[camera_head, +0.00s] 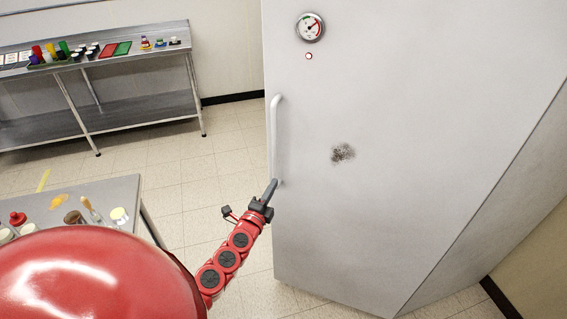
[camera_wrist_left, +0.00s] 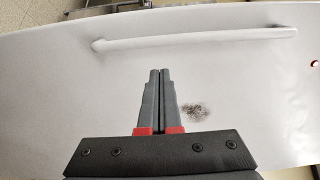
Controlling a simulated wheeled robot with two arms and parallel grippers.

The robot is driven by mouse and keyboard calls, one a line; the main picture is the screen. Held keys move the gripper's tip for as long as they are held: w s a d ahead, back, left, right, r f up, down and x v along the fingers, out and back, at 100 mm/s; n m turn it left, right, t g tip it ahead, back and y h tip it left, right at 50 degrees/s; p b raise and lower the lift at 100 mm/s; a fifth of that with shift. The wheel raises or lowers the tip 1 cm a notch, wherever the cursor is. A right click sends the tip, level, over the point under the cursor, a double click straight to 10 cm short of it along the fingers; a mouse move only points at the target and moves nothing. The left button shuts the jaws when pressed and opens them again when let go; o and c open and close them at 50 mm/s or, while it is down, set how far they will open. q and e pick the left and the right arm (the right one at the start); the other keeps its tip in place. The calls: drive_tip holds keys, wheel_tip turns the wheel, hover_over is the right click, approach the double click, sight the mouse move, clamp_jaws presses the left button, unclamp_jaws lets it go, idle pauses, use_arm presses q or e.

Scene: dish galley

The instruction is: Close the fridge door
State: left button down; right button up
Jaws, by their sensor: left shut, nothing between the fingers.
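The fridge door (camera_head: 400,180) is a tall pale grey panel filling the right half of the head view. Its white vertical handle (camera_head: 276,125) is on the left edge, and it also crosses the upper part of the left wrist view (camera_wrist_left: 190,40). I see no gap that shows how far the door stands open. My left gripper (camera_head: 271,188) is shut and empty near the handle's lower end. In the left wrist view its fingertips (camera_wrist_left: 160,72) point at the door face beside the handle. Whether they touch it, I cannot tell. My right gripper is out of view.
A round gauge (camera_head: 310,27) and a dark smudge (camera_head: 342,152) mark the door. A steel table (camera_head: 115,190) with condiments stands at lower left. A steel shelf bench (camera_head: 140,75) with cups and trays is along the back wall. Tiled floor (camera_head: 200,165) lies clear between.

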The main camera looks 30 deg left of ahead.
sight(289, 161)
use_arm(q)
drive_tip(key=x, duration=0.9)
drive_tip(key=shift+w+d, duration=0.15)
drive_tip(key=shift+w, duration=0.1)
drive_tip(key=shift+w+f, duration=0.1)
drive_tip(key=shift+w, duration=0.25)
